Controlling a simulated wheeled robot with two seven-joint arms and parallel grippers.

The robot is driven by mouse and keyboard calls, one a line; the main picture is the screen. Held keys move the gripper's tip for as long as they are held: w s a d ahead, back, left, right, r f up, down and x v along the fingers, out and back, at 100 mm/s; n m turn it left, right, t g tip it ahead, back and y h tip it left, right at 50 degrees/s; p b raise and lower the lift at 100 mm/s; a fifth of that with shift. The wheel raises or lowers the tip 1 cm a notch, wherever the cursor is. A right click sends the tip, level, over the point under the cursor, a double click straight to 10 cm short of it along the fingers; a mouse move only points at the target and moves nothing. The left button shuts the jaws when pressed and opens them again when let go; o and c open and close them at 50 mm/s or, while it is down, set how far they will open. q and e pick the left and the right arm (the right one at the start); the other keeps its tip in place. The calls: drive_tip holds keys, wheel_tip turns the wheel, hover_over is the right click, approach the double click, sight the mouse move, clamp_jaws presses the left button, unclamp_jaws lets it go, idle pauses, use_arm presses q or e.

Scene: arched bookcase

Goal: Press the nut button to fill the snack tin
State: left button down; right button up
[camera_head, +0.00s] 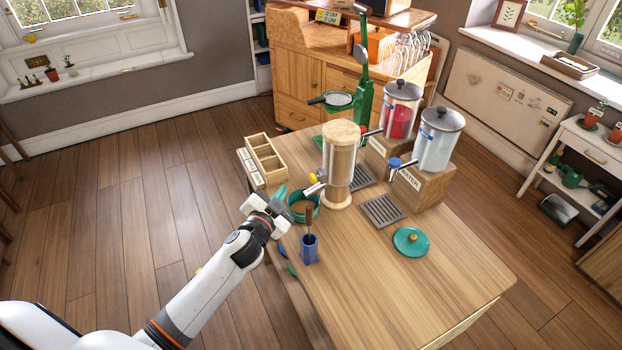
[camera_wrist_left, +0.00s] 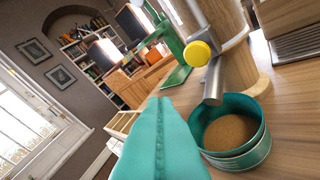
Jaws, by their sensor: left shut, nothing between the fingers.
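The nut dispenser (camera_head: 341,150) is a clear cylinder with a wooden top and base, standing on the table. Its round yellow button (camera_wrist_left: 196,54) sits on top of the metal spout (camera_wrist_left: 214,82); the button also shows in the head view (camera_head: 313,178). The teal snack tin (camera_head: 316,211) stands under the spout; in the left wrist view the tin (camera_wrist_left: 238,158) holds brown contents (camera_wrist_left: 230,131). My left gripper (camera_head: 281,191) is shut and empty, left of the tin and spout. Its teal fingers (camera_wrist_left: 160,110) appear apart from the button. My right gripper is out of view.
A blue cup (camera_head: 309,250) with a brown-handled tool stands in front of the tin. A wooden compartment box (camera_head: 250,148) lies behind. Two other dispensers, red-filled (camera_head: 401,110) and water (camera_head: 438,140), stand right. A teal lid (camera_head: 400,236) lies on clear table (camera_head: 430,285).

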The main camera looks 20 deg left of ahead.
sight(313, 179)
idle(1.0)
use_arm(q)
drive_tip(key=s+a+n+p, duration=0.1)
drive_tip(key=n, duration=0.4)
drive_tip(key=s+n+p, duration=0.1)
drive_tip(key=n+p, duration=0.1)
drive_tip(key=n, duration=0.4)
drive_tip(key=s+a+n+p, duration=0.1)
drive_tip(key=n, duration=0.5)
drive_tip(key=shift+a+t+p, duration=0.3)
drive_tip(key=shift+t, duration=0.1)
drive_tip(key=shift+w+d, duration=0.1)
drive_tip(key=w+d+b, duration=0.3)
drive_tip(key=w+d, duration=0.2)
drive_tip(key=w, duration=0.1)
drive_tip(key=shift+w+d, duration=0.25)
drive_tip(key=shift+d, duration=0.1)
drive_tip(key=shift+r, duration=0.1)
idle(0.7)
drive_tip(key=shift+w+d, duration=0.3)
